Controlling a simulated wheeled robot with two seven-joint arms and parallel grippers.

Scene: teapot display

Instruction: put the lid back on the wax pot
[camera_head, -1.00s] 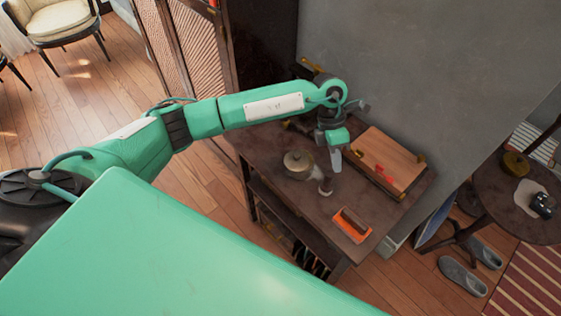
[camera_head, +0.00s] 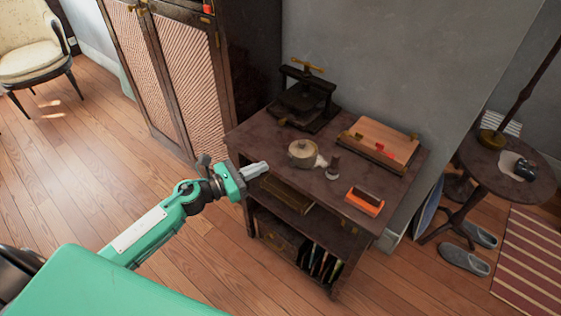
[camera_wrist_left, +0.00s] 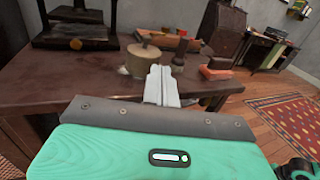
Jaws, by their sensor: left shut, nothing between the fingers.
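The wax pot (camera_head: 304,156) is a small pale round pot standing on the brown table (camera_head: 275,140), with a short handle or spout toward the right. Its lid (camera_head: 298,147), a round top with a small knob, sits on the pot. The pot (camera_wrist_left: 138,70) and the brownish lid (camera_wrist_left: 144,50) also show in the left wrist view, partly behind my fingers; I cannot tell how evenly the lid is seated. My left gripper (camera_head: 266,168) is shut and empty, apart from the pot at the table's left front edge. The wrist view shows its fingers (camera_wrist_left: 160,72) together. My right gripper is out of view.
A dark stamp-like piece (camera_head: 333,168) stands right of the pot. An orange tray (camera_head: 364,203) lies near the front right edge. A wooden board (camera_head: 381,143) and a black press (camera_head: 303,97) stand at the back. The tabletop's left part is clear.

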